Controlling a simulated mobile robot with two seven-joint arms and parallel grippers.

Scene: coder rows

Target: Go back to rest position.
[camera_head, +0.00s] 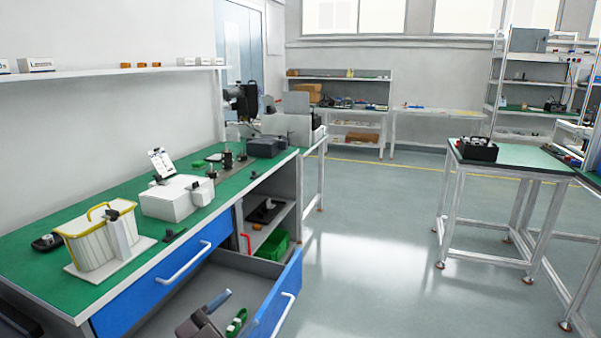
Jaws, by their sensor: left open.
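My left gripper (198,323) shows as a dark grey shape at the bottom edge of the view, over the open drawer (250,266) of the workbench. It is open, and I see nothing held in it. Its lower part is cut off by the frame. A blue-grey handled item (218,300) and a green item (237,322) show close beside it, at the drawer; whether it touches them I cannot tell. My right gripper is not in view.
The green-topped workbench (130,190) holds a yellow-rimmed bin (95,238) and a white box (172,198). The blue drawer front (277,308) juts into the aisle. A green bin (273,245) sits on the lower shelf. The floor (365,245) is clear to the right, up to a side table (510,157).

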